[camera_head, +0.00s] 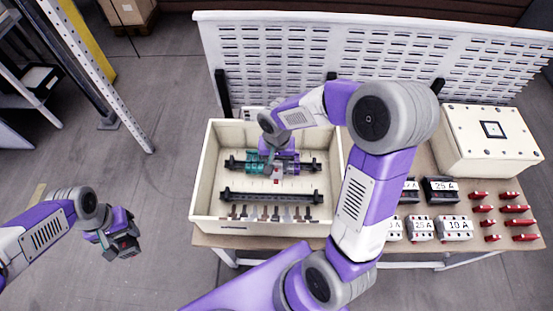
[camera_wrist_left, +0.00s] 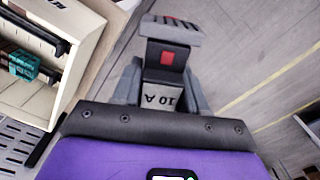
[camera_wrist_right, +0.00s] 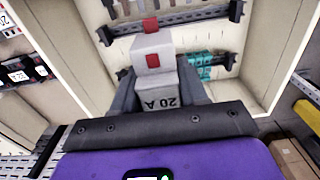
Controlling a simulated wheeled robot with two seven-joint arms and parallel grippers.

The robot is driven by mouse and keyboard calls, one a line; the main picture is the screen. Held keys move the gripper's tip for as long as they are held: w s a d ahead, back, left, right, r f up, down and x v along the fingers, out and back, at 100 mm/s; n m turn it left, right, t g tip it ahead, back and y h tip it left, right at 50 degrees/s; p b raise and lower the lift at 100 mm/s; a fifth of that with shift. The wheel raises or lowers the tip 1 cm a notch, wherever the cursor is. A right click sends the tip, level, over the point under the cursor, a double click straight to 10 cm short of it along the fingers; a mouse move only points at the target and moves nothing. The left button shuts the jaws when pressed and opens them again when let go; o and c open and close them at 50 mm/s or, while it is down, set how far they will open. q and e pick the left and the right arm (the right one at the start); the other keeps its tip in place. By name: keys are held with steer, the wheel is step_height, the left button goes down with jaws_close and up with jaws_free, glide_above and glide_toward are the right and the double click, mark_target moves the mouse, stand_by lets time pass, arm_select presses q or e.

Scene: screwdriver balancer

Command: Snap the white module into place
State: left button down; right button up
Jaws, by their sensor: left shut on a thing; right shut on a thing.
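A white module (camera_wrist_right: 155,85) marked 20 A, with red parts, is between the fingers of my right gripper (camera_wrist_right: 162,88), which is shut on it. In the head view my right gripper (camera_head: 277,166) is inside the cream box (camera_head: 205,205), at the far black rail (camera_head: 308,165), beside teal modules (camera_head: 254,165). The arm and gripper partly cover the module, so I cannot tell whether it is seated. My left gripper (camera_head: 122,245) is shut on a black module (camera_wrist_left: 162,72) marked 10 A with a red square, held over the floor left of the table.
A near black rail (camera_head: 270,196) crosses the box. Right of it stand white modules (camera_head: 421,228), black modules (camera_head: 440,190), red pieces (camera_head: 482,208) and a closed cream case (camera_head: 487,140). A perforated white panel (camera_head: 370,60) stands behind the table.

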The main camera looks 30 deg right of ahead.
steer(key=b, duration=1.4)
glide_above(277, 197)
step_height(277, 197, down, 20)
steer(key=shift+r, duration=0.2)
steer(key=shift+a+f+b, duration=0.1)
steer(key=shift+f+b, duration=0.8)
steer(key=shift+b, duration=0.2)
steer(key=shift+s+f+b, duration=0.1)
steer(key=shift+f+b, duration=0.65)
steer(key=shift+b, duration=0.25)
stand_by(0.3)
steer(key=shift+c, duration=0.5)
jaws_close()
